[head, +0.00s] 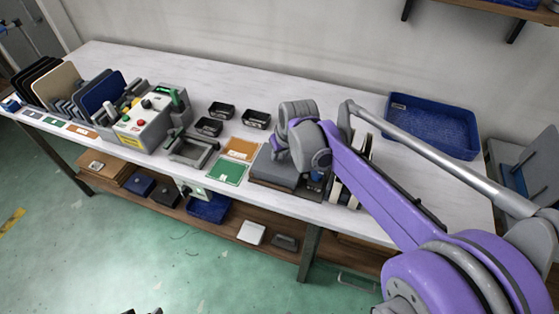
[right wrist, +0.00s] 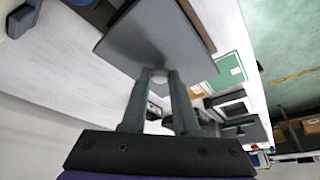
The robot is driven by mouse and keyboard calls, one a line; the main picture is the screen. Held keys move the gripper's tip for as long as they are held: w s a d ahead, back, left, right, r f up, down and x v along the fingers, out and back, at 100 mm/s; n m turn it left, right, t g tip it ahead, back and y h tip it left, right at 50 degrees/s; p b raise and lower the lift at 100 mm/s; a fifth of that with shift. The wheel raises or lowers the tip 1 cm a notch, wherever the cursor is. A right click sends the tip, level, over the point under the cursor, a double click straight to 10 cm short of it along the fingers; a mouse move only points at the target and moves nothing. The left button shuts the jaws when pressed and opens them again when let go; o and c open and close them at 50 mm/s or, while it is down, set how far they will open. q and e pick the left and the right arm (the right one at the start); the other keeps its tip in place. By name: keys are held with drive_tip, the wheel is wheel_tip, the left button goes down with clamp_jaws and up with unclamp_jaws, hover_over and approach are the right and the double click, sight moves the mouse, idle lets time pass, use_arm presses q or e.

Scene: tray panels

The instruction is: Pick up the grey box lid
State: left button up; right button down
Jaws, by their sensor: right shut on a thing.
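The grey box lid (head: 272,168) is a flat grey plate near the front edge of the table, partly hidden by my right wrist in the head view. In the right wrist view the lid (right wrist: 145,42) is a flat grey panel with a small pale knob (right wrist: 159,76). My right gripper (right wrist: 160,82) is shut on that knob, one finger on each side. In the head view its fingertips are hidden behind the wrist. A brown edge shows along the lid; I cannot tell whether the lid is clear of what lies under it. Only small dark tips, perhaps my left gripper, show at the bottom edge.
A blue tray (head: 435,128) stands at the back right. Green (head: 227,172) and orange (head: 241,150) panels lie left of the lid. Small black trays (head: 257,119), a grey control box (head: 143,124) and a rack of upright panels (head: 60,84) stand farther left. The back middle is clear.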

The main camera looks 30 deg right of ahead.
sight(280, 157)
use_arm(q)
drive_tip(key=r+p, duration=0.2)
drive_tip(key=r, duration=0.1)
drive_tip(key=r+p, duration=0.1)
drive_tip(key=p, duration=0.1)
drive_tip(key=shift+w+r, duration=0.25)
drive_tip(key=shift+w, duration=0.15)
use_arm(e)
wheel_tip(280, 157, up, 14)
drive_tip(key=shift+f, duration=0.25)
idle(0.3)
